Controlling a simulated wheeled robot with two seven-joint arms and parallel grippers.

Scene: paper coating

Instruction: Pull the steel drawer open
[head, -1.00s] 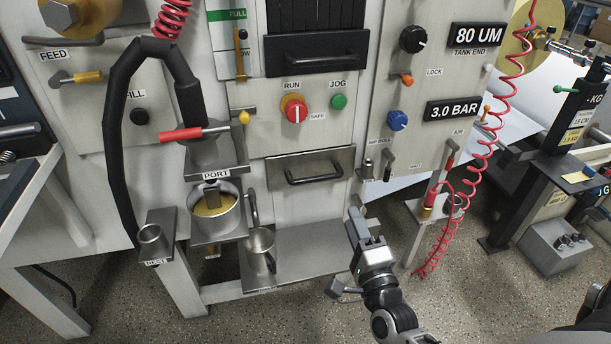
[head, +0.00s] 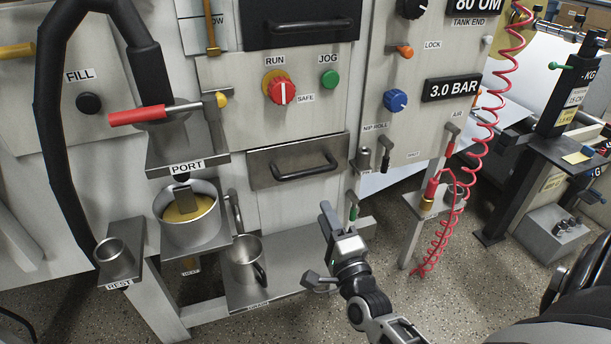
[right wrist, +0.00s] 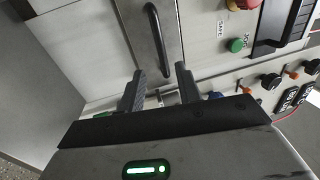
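The steel drawer (head: 265,168) is a brushed metal front with a black bar handle (head: 304,167), below the red RUN knob in the head view. It sits flush in the machine face and looks shut. My right gripper (head: 338,212) is below and right of the handle, apart from it. In the right wrist view the two fingers (right wrist: 160,88) are spread with nothing between them, and the drawer handle (right wrist: 157,40) stands beyond their tips. My left gripper is not in view.
A steel mug (head: 244,262) stands on the shelf below the drawer. A pot of yellow liquid (head: 188,218) sits under the PORT. The nip roll lever (head: 386,152) and red coiled hose (head: 482,130) are to the right. Floor is free in front.

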